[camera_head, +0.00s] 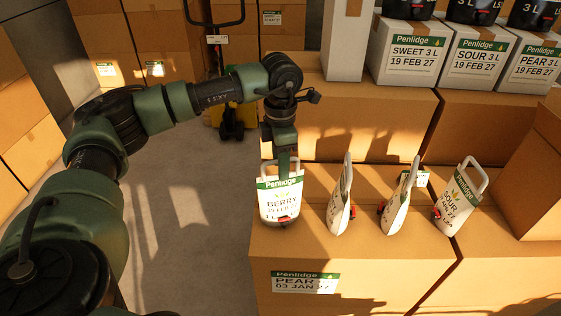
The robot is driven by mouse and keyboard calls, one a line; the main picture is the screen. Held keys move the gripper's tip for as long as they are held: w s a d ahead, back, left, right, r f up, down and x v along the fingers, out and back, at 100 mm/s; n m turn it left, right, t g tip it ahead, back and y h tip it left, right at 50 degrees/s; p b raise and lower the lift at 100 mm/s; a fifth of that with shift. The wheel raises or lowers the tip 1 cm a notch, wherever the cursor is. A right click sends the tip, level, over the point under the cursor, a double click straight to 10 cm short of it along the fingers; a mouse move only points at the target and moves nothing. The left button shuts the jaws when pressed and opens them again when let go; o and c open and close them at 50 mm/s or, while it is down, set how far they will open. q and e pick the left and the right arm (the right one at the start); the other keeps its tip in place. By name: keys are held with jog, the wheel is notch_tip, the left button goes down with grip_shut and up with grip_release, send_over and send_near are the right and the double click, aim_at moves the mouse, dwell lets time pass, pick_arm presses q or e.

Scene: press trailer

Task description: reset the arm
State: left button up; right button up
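My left arm comes in from the left and bends down at the wrist. My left gripper (284,172) points down at the top of a white pouch labelled BERRY (279,203). The fingertips overlap the pouch's handle loop, and I cannot tell whether they are closed on it. The pouch is upright on, or just above, the front cardboard box (300,255). My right gripper is not in view.
Several pouches stand in a row to the right, including one labelled SOUR (456,203). White Penlidge cartons (408,52) sit on boxes behind. A yellow wheeled thing (222,118) is on the floor. Grey floor (175,220) lies open at left-centre.

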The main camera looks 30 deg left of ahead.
pick_arm(q)
grip_shut()
dwell(1.3)
jog(key=shift+r, duration=0.15)
dwell(0.3)
jog(key=shift+w+r+m+b, duration=0.1)
jog(key=shift+m+b, duration=0.3)
jog(key=shift+m, duration=1.4)
